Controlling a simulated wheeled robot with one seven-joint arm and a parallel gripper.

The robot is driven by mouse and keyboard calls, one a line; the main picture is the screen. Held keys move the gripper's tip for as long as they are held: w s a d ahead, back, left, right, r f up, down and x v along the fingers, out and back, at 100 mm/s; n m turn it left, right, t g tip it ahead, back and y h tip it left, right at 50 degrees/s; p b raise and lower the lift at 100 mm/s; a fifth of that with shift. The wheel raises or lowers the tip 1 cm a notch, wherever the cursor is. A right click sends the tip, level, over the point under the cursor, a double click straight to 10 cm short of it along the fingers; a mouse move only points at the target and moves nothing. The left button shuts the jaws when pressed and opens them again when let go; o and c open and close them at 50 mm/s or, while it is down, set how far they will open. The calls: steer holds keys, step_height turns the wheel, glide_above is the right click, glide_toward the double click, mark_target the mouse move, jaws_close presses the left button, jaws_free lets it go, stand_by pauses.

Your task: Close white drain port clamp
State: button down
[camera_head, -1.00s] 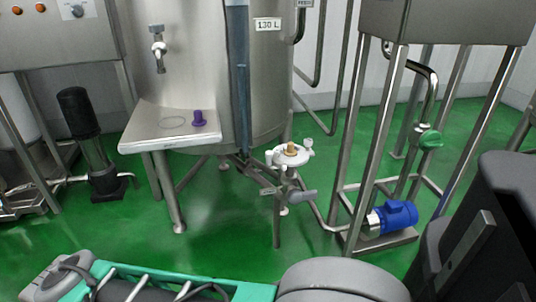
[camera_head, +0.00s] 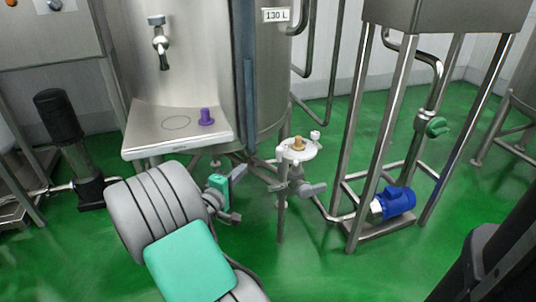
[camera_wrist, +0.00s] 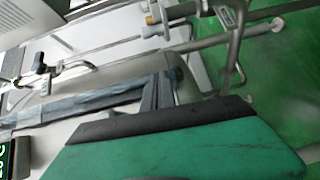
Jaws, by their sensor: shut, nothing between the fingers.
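The white drain port clamp (camera_head: 297,152) is a round white fitting with a small white knob at its right edge. It sits at the top of a metal pipe, low in front of the tank. A tan plug (camera_head: 298,142) stands in its middle. I cannot tell from here whether the clamp is open or closed. My gripper (camera_head: 238,190) is shut and empty, to the left of the clamp and apart from it. In the wrist view, a small tan and white part (camera_wrist: 152,22) near the top may be the port, but it is blurred.
A metal valve handle (camera_head: 311,189) sticks out under the port. A blue pump (camera_head: 398,201) stands at right on a frame. Green floor is clear in front.

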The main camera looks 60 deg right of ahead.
mark_target(284, 153)
steer(key=s+d+b, duration=0.3)
steer(key=s+d, duration=0.1)
steer(key=d, duration=0.7)
steer(key=shift+r+b, duration=0.3)
steer(key=shift+r, duration=0.1)
steer(key=shift+s, duration=0.15)
